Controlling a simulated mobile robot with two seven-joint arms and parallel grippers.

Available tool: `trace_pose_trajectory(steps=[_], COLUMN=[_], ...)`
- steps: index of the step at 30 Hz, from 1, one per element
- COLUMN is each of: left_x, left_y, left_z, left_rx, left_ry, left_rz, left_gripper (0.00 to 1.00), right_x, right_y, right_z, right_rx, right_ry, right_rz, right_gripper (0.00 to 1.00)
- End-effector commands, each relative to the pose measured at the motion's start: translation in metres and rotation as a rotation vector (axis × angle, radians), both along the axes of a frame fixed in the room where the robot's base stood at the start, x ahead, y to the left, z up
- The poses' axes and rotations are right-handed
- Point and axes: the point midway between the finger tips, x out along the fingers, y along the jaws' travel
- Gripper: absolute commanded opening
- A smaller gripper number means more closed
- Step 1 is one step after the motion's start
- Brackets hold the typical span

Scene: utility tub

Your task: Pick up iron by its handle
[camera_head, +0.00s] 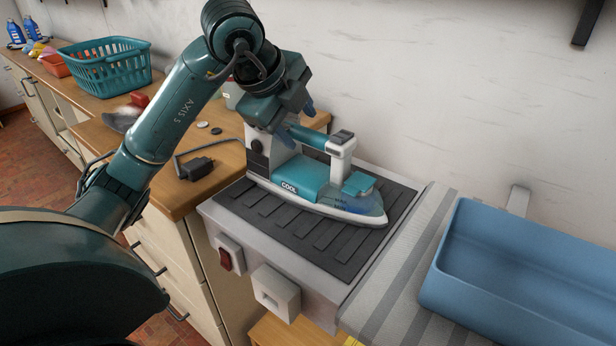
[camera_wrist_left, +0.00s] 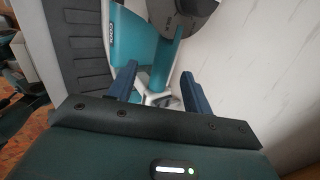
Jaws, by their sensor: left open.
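The iron (camera_head: 318,181), teal and white with "COOL" on its side, stands flat on a black ribbed mat (camera_head: 300,238), its tip pointing right. Its teal handle (camera_head: 307,137) runs along the top to a white front post. My left gripper (camera_head: 291,118) is open and points down at the rear end of the handle, hiding part of it. In the left wrist view the two dark blue fingers (camera_wrist_left: 158,85) are apart, with teal and white iron parts showing between and beyond them. Whether a finger touches the iron I cannot tell. My right gripper is not in view.
A black plug (camera_head: 195,168) with its cord lies on the wooden counter left of the iron. A blue tub (camera_head: 530,265) and a striped grey cloth (camera_head: 395,290) are at the right. A teal basket (camera_head: 105,68) stands at the back left. The wall is close behind.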

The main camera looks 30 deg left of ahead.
Motion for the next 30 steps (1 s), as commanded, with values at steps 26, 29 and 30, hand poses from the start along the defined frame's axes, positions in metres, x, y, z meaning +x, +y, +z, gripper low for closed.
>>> trace_pose_trajectory(steps=[26, 29, 30], left_x=[0.034, 0.034, 0.034], left_y=[-0.002, -0.002, -0.002], left_z=[-0.043, -0.043, -0.043], left_rx=[0.000, 0.000, 0.000], left_ry=[-0.001, -0.001, -0.001], left_rz=[-0.002, -0.002, -0.002], left_gripper=[0.38, 0.30, 0.26], right_x=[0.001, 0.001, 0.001], right_y=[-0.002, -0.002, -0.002], right_z=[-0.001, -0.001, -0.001], right_rx=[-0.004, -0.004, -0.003], right_ry=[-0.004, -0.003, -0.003], right_rz=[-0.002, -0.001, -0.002], right_gripper=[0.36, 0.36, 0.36])
